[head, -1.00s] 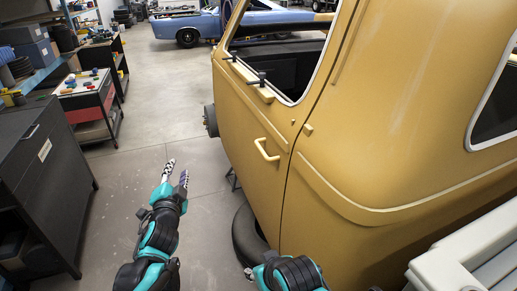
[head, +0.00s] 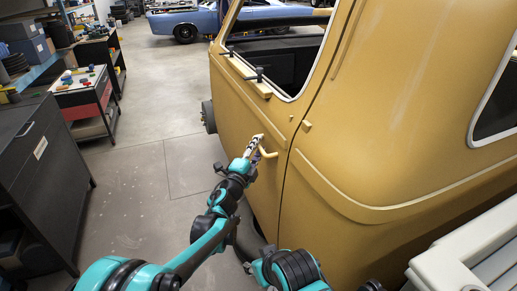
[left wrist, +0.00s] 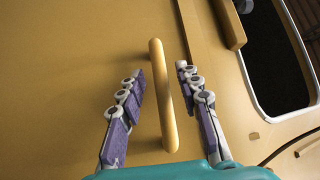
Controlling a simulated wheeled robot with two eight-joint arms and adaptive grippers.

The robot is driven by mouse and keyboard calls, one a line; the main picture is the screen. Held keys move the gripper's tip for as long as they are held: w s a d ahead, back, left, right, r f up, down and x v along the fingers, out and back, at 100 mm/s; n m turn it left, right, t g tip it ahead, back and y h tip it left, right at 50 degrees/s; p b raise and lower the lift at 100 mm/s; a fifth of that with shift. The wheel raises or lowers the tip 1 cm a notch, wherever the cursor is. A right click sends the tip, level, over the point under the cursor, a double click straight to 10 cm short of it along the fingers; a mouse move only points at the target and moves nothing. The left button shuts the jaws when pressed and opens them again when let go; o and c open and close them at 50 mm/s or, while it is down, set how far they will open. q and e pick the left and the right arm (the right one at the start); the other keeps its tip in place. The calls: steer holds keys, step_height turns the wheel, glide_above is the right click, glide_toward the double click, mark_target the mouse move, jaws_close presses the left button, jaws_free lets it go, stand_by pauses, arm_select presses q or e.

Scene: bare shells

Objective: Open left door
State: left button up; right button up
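The left door (head: 247,130) of the yellow vehicle is closed, its rear edge in line with the body panel. Its yellow bar handle (head: 268,154) stands out from the panel. My left gripper (head: 258,146) is at the handle and hides part of it. In the left wrist view the handle (left wrist: 163,95) runs between the two fingers of the open gripper (left wrist: 160,85), with a gap on both sides. My right arm (head: 290,272) shows at the bottom of the head view; its gripper is not visible.
A black cabinet (head: 40,165) and a red-and-black tool cart (head: 88,100) stand on the left. Grey floor (head: 150,185) lies free between them and the vehicle. A pale slatted object (head: 470,255) is at the lower right. A blue car (head: 185,24) is far back.

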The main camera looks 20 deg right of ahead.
arm_select(q)
steer(key=shift+w+d+r, duration=0.1)
steer(key=shift+w+d, duration=0.1)
jaws_close()
steer(key=shift+a, duration=0.1)
